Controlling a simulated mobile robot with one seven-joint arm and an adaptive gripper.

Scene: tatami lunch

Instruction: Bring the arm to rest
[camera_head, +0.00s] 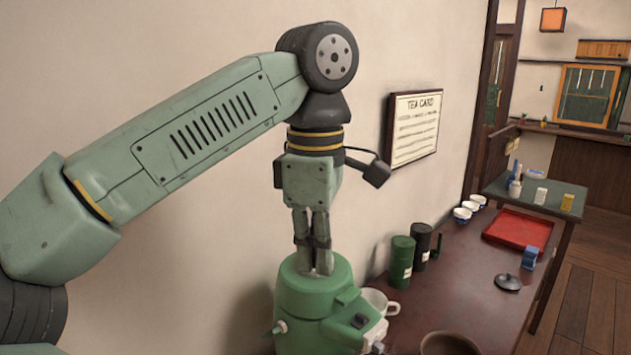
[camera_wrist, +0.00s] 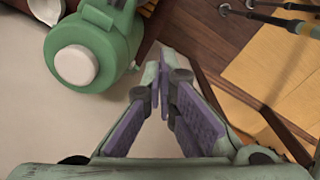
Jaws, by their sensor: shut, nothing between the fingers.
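My gripper (camera_head: 319,268) hangs straight down from my raised arm in the head view, its fingers closed together with nothing between them. In that view its tips overlap the top of a green rounded pot (camera_head: 305,300); I cannot tell from this view alone how far apart they are. In the wrist view the fingers (camera_wrist: 163,68) meet at their tips, and the green pot (camera_wrist: 88,50) with its pale round knob lies up and to the left, apart from them.
A dark table (camera_head: 452,290) runs along the wall with a green canister (camera_head: 400,262), a black canister (camera_head: 421,245), a white cup (camera_head: 381,303), a black lid (camera_head: 508,283), a brown bowl (camera_head: 449,344) and a red tray (camera_head: 518,230). A tea card (camera_head: 414,127) hangs on the wall.

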